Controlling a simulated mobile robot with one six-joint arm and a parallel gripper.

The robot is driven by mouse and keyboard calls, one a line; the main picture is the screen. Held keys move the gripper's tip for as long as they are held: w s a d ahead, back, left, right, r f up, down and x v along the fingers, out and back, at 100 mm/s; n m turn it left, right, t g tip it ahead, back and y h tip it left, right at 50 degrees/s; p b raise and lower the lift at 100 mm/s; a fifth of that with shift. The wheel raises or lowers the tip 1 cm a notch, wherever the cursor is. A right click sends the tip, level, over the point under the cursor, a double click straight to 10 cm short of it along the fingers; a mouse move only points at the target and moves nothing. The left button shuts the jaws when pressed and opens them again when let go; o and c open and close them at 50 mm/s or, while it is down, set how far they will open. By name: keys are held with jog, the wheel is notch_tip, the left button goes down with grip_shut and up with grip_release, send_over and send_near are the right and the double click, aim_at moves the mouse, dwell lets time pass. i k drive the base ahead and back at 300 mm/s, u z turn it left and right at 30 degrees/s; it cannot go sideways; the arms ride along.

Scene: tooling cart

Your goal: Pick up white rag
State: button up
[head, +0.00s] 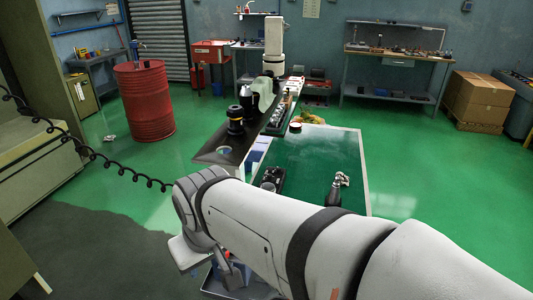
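A small crumpled whitish item (342,179), which may be the white rag, sits on the right part of the cart's dark green top (315,155). It touches or overlaps a dark object (334,194) just in front of it; I cannot tell which. It is too small to tell for sure whether it is cloth. My white arm crosses the foreground from the lower right to the left, in front of the near part of the cart. My gripper cannot be made out in this view.
A black item (271,178) lies on the cart top's left side. A red drum (146,100) stands left, workbenches and cardboard boxes (478,100) behind. Green floor is open at right.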

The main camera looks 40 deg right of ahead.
aim_at(344, 179)
jog(key=z, duration=1.4)
jog(key=k, duration=0.95)
jog(key=z, duration=0.3)
jog(key=i, duration=1)
